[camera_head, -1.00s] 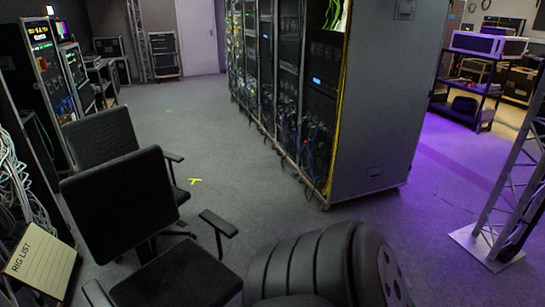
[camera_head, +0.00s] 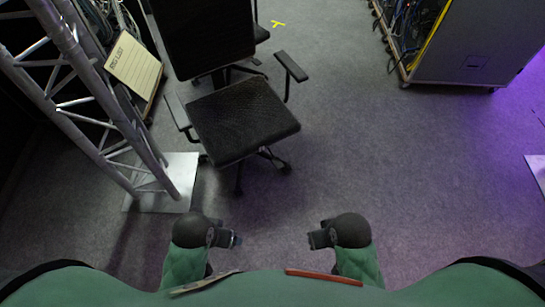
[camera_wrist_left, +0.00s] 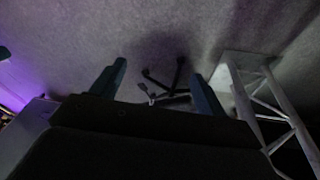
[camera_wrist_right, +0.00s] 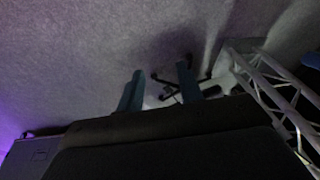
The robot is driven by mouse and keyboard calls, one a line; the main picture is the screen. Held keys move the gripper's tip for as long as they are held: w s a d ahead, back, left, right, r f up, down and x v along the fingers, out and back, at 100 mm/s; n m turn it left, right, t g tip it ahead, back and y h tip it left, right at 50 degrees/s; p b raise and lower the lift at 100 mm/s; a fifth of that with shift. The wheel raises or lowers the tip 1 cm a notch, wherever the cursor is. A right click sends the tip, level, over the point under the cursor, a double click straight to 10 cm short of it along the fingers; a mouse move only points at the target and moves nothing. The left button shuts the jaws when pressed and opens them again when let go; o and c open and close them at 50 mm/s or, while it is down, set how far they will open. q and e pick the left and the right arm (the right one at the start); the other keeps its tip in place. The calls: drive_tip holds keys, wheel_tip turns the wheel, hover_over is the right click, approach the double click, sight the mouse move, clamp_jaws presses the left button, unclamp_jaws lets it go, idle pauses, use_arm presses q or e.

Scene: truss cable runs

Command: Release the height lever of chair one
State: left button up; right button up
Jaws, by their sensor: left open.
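A black office chair (camera_head: 243,118) stands ahead of me in the head view, left of centre, with its backrest (camera_head: 207,35) away from me and an armrest on each side. Its dark star base (camera_wrist_left: 165,82) shows between the fingers in the left wrist view, and a similar base (camera_wrist_right: 172,86) in the right wrist view. I cannot make out the height lever, and no label tells which chair is chair one. My left gripper (camera_head: 235,239) is open and empty. My right gripper (camera_head: 312,239) has its fingers apart and empty. Both are well short of the chair.
A metal truss (camera_head: 95,100) on a pale base plate (camera_head: 180,165) stands left of the chair. A rig list board (camera_head: 133,65) leans behind it. Part of another chair shows behind the first. A cable rack (camera_head: 470,45) stands at the back right. The floor (camera_head: 390,170) to the right is clear.

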use_arm(q)
drive_tip(key=shift+d, duration=0.3)
drive_tip(key=shift+f, duration=0.1)
